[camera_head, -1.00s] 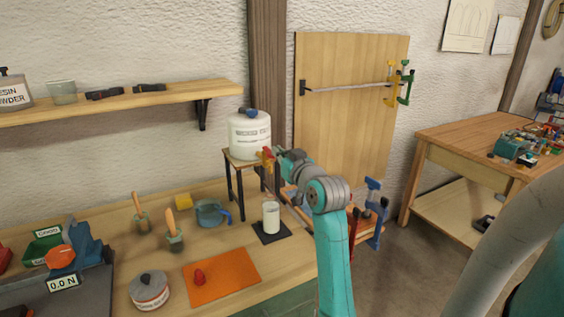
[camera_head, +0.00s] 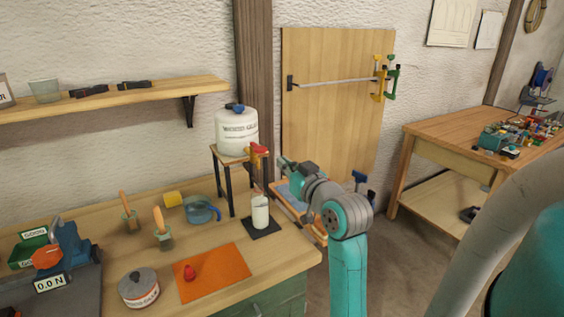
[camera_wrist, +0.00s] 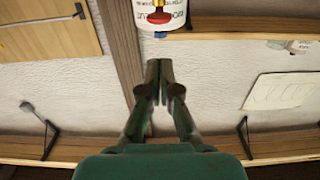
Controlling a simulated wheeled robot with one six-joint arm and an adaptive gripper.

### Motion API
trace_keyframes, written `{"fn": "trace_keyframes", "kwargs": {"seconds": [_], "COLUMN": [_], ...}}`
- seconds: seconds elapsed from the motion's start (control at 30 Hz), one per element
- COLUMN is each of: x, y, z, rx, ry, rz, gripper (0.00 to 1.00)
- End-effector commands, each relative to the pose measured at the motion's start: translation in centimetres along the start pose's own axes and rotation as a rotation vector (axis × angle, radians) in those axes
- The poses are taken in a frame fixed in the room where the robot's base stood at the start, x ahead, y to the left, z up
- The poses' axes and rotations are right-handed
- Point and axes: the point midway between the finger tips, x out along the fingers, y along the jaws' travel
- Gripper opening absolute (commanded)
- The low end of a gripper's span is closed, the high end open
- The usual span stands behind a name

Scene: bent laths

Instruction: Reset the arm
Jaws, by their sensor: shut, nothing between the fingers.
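My gripper (camera_head: 284,162) is shut and empty in the head view, to the right of the white glue container (camera_head: 236,131) on its small wooden stand. It is apart from the container. In the wrist view my gripper (camera_wrist: 159,70) shows its two green fingers together. The bottom of the white container (camera_wrist: 160,12) with a red part shows beyond the fingertips, upside down in that view.
Below the container, a white cup (camera_head: 260,211) stands on a dark pad. An orange mat (camera_head: 222,273), a round tin (camera_head: 139,289) and a blue pot (camera_head: 199,209) are on the workbench. A wall shelf (camera_head: 110,100) is at the left. A second table (camera_head: 460,140) stands right.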

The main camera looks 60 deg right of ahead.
Motion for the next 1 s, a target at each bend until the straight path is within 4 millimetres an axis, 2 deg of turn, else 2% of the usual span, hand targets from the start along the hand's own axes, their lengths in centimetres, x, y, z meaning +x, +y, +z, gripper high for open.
{"fn": "trace_keyframes", "kwargs": {"seconds": [0.57,0.67,0.77,1.0], "x": [0.0,-0.1,-0.4,-2.9], "y": [-0.2,-1.2,-3.0,-8.4], "z": [0.3,1.7,4.3,11.6], "rx": [0.003,0.016,0.036,0.085], "ry": [-0.002,-0.011,-0.024,-0.063], "rz": [-0.002,-0.012,-0.026,-0.068], "gripper": [0.0,0.0,0.0,0.0]}}
